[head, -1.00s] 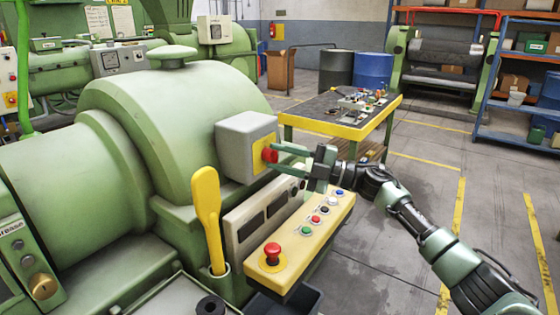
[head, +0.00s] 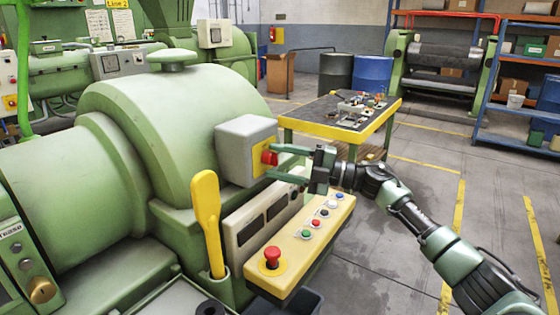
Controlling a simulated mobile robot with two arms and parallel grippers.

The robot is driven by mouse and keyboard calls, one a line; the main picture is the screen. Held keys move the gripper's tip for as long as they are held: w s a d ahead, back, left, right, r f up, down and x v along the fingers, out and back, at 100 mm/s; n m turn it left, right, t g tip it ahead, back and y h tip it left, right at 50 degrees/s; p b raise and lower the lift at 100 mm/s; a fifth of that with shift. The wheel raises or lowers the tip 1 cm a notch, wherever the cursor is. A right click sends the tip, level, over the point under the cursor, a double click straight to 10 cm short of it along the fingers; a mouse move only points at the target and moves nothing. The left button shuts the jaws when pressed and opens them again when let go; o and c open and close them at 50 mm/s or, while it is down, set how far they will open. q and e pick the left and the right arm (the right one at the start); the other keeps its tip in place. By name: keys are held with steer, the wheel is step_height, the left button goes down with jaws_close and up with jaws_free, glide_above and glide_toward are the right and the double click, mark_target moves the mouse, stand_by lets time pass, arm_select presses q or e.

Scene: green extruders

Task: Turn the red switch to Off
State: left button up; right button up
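The red switch (head: 268,157) sits on the yellow plate (head: 259,165) on the side of a grey box (head: 238,148) fixed to the green machine. My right gripper (head: 272,162) is at the switch, with its two fingers apart, one above and one below the red knob. The knob lies between the fingertips; I cannot tell whether the fingers touch it. Any On or Off lettering is too small to read. My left gripper does not show.
Below is a yellow control panel (head: 317,247) with a red mushroom button (head: 272,256) and several small buttons. A yellow lever (head: 206,215) stands left of it. A yellow-edged table (head: 372,130) with small parts stands behind my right arm. The floor at right is clear.

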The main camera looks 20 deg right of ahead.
steer(key=shift+r, duration=0.1)
steer(key=b+v, duration=0.2)
steer(key=v, duration=0.6)
steer(key=shift+w, duration=0.1)
stand_by(0.4)
